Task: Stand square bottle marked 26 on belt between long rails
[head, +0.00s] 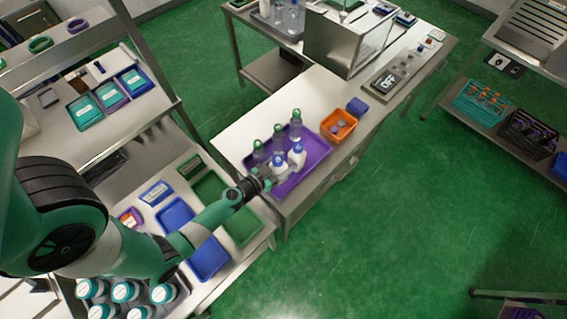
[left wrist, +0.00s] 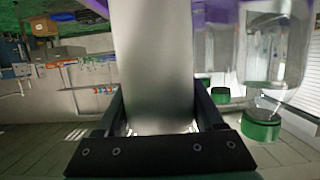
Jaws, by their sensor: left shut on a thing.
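My left gripper (head: 266,181) reaches the near left part of a purple tray (head: 316,160) in the head view. In the left wrist view its fingers (left wrist: 157,92) are shut on a plain grey, flat-sided thing (left wrist: 155,50), apparently a square bottle; no number shows on it. In the head view, a blue-capped bottle (head: 278,162) is just beyond the fingertips, and another blue-capped bottle (head: 297,154) stands to its right. Several clear green-capped bottles (head: 278,143) stand behind them. I cannot make out the belt or long rails clearly. My right gripper is out of view.
An orange bin (head: 338,125) and a small blue box (head: 357,106) stand right of the tray. Green-capped bottles (left wrist: 263,125) are close beside the held thing in the wrist view.

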